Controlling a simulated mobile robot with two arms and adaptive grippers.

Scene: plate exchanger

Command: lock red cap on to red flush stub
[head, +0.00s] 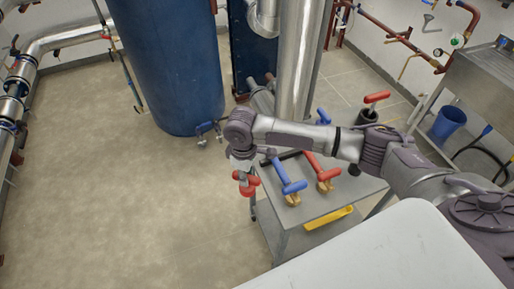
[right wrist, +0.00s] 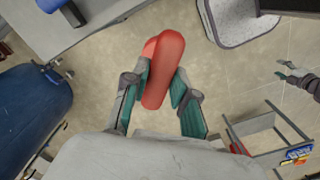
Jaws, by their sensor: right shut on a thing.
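The red cap (head: 248,186) is held below my right gripper (head: 243,160), in front of the cart's left edge. In the right wrist view the red cap (right wrist: 163,72) shows as a rounded red bar between the two green-padded fingers of my right gripper (right wrist: 158,92), which is shut on it. The cap hangs clear over the floor and touches nothing else that I can see. I cannot pick out the red flush stub in either view. My left gripper (right wrist: 285,70) shows small at the right edge of the right wrist view, its fingertips apart and empty.
Open floor lies left; pipes line the left wall.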

